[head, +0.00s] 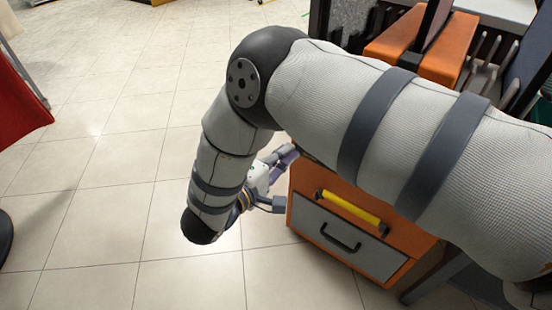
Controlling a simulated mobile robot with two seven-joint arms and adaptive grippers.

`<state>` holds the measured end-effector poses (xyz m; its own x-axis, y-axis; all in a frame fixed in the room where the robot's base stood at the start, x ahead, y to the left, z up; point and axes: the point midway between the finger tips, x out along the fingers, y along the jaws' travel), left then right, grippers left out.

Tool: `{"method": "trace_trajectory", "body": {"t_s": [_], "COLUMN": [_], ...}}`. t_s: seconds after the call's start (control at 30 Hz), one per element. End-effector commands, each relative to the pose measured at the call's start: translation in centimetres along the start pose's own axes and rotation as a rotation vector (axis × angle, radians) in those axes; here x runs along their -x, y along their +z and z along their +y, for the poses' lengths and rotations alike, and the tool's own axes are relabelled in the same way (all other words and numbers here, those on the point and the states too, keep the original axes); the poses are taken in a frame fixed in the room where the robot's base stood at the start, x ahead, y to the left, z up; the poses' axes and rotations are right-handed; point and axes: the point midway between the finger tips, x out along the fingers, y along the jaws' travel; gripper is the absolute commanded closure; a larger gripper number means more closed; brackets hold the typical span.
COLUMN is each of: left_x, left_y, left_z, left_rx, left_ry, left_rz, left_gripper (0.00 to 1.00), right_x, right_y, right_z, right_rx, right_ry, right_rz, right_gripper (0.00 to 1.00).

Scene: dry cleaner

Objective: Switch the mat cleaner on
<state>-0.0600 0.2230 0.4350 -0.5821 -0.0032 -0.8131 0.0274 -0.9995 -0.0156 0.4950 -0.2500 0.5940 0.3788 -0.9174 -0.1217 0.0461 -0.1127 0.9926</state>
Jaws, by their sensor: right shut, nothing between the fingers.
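The orange machine (310,188), which looks like the mat cleaner, stands on the floor at right of centre. Its front has a yellow bar (350,211) and a grey drawer panel with a black handle (340,237). My right arm crosses in front and hides much of its top. My right gripper (285,157) is shut and empty beside the upper left edge of the machine, partly behind my forearm. I cannot tell whether the fingertips touch it. No switch can be made out. My left gripper is out of view.
Behind my arm, an orange top part (408,42) shows between dark and grey upright panels (347,20). A red object (18,105) is at the left edge. The tiled floor (105,160) at left and centre is clear.

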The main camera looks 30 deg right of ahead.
Motion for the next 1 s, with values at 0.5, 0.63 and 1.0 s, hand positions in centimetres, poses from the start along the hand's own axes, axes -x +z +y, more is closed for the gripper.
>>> {"method": "trace_trajectory", "body": {"t_s": [0.5, 0.63, 1.0], "left_x": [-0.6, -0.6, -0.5], "left_y": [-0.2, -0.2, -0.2], "left_z": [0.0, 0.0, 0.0], "left_rx": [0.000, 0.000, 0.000], "left_ry": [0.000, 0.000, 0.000], "left_rz": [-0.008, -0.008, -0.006], "left_gripper": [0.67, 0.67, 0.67], "right_x": [-7.8, -8.0, -8.8], "right_y": [0.0, 0.0, 0.0], "right_z": [0.0, 0.0, -0.2], "right_rx": [-0.001, -0.001, 0.000], "right_ry": [0.000, 0.000, 0.000], "right_rz": [0.000, 0.000, 0.001], "right_gripper": [1.00, 1.00, 1.00]}}
